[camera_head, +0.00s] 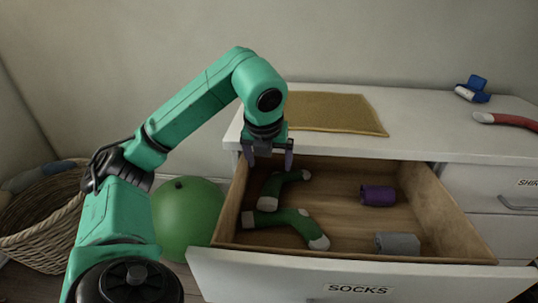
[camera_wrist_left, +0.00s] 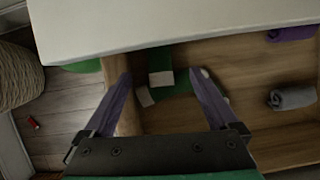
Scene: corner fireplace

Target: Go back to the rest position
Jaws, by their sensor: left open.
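My left gripper (camera_head: 269,160) is over the left back part of the open drawer marked SOCKS (camera_head: 345,277). Its fingers are apart and nothing is between them in the head view. Below it in the drawer lie two green socks with pale ends, one farther back (camera_head: 283,187) and one nearer the front (camera_head: 292,223). My right gripper does not show in either view.
The drawer also holds a purple roll (camera_head: 378,196) and a grey roll (camera_head: 398,244). A yellow mat (camera_head: 330,112), a blue and white item (camera_head: 472,90) and a red item (camera_head: 507,120) lie on the dresser top. A green ball (camera_head: 187,218) and a wicker basket (camera_head: 40,225) stand left.

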